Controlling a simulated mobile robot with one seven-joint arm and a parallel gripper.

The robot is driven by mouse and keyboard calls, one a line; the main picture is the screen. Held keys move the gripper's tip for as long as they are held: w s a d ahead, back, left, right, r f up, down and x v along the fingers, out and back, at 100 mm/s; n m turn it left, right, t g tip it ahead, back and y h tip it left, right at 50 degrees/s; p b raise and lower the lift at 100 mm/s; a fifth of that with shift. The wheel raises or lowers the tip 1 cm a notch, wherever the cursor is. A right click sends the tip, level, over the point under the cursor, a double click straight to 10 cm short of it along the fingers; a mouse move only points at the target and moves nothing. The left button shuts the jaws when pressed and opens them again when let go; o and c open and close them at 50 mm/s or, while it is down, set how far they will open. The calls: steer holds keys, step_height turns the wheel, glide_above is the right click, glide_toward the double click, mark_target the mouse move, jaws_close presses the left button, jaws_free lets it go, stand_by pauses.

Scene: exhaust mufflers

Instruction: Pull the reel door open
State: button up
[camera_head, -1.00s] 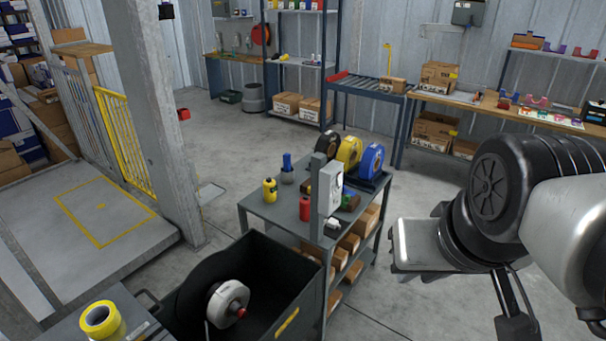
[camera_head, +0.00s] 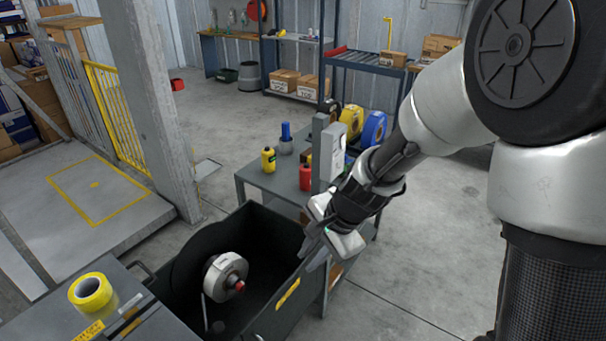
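A dark open-topped box (camera_head: 285,317) stands at the bottom centre, with a yellow label on its front wall. A white reel (camera_head: 226,275) with a red hub sits inside it, in front of a dark round disc. No separate panel can be clearly made out as the reel door. My gripper (camera_head: 312,254) points down beside the box's upper right rim. Its fingers are small and seen at an angle, so their gap and any contact with the rim cannot be told.
A grey cart (camera_head: 258,182) with bottles and coloured reels stands close behind the box and my gripper. A roll of yellow tape (camera_head: 90,291) lies on the grey surface at the left. A concrete pillar (camera_head: 150,110) rises at the left. The floor at the right is clear.

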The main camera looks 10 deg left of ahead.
steer(key=s+a+f+m+b, duration=0.1)
steer(key=a+f, duration=0.3)
steer(key=f, duration=0.9)
steer(key=s+a+f+m+g+b, duration=0.1)
steer(key=a+f+m+b, duration=0.2)
steer(key=f, duration=1)
steer(key=s+a+f+m+g+b, duration=0.1)
steer(key=a+f+m+b, duration=0.2)
steer(key=f, duration=1.1)
steer(key=shift+s+a+f+b, duration=0.1)
steer(key=shift+s+a+b, duration=0.1)
steer(key=shift+a, duration=0.65)
steer(key=shift+s+a+b, duration=0.15)
steer(key=shift+a, duration=0.65)
jaws_close()
